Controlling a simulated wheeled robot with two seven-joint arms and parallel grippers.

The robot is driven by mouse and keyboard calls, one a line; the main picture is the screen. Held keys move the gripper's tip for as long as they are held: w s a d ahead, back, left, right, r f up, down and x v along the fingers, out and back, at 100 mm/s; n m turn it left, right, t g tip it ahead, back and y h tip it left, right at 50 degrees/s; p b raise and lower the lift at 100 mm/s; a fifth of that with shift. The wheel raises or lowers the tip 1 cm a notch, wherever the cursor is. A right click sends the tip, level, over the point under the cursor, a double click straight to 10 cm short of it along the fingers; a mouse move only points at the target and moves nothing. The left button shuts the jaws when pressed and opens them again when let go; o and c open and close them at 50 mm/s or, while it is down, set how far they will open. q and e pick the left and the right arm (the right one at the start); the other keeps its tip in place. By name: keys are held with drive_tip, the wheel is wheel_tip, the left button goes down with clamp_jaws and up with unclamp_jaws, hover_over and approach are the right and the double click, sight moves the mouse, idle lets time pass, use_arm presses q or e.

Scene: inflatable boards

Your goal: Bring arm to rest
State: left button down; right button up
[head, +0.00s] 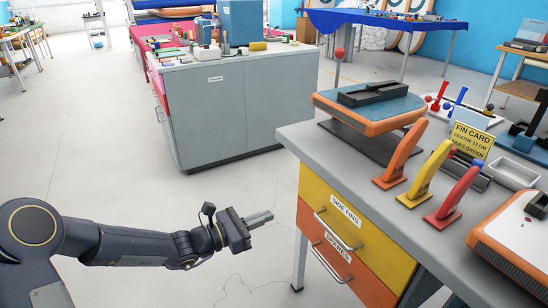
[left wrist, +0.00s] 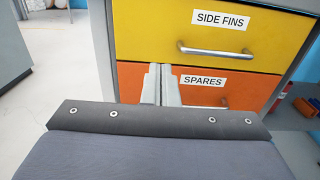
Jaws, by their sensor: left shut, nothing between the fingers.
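My left gripper (head: 260,217) is at the end of my left arm, over the open floor to the left of the workbench drawers in the head view. Its two fingers are together and hold nothing. In the left wrist view the closed fingers (left wrist: 161,85) show in front of the yellow SIDE FINS drawer (left wrist: 220,35) and the orange SPARES drawer (left wrist: 245,92), apart from the handles as far as I can see in the head view. Both drawers are shut. My right gripper is not in view.
A grey cabinet (head: 240,110) stands behind. The floor (head: 110,150) around my left arm is clear.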

use_arm(q)
drive_tip(key=s+a+r+m+g+y, duration=0.2)
drive_tip(key=s+r+m+g, duration=0.1)
drive_tip(key=s+m, duration=0.45)
drive_tip(key=s+a+r+m+g+y, duration=0.2)
drive_tip(key=s+r+m+g, duration=0.1)
drive_tip(key=s+m, duration=0.5)
drive_tip(key=s+a+f+m+t+y, duration=0.3)
drive_tip(key=s+a+m+y, duration=0.45)
drive_tip(key=s+a, duration=0.7)
wheel_tip(320, 180, up, 24)
drive_tip(key=s+d+p, duration=0.1)
drive_tip(key=p, duration=2.3)
drive_tip(key=shift+n, duration=0.4)
drive_tip(key=shift+f, duration=0.1)
drive_tip(key=shift+d, duration=0.1)
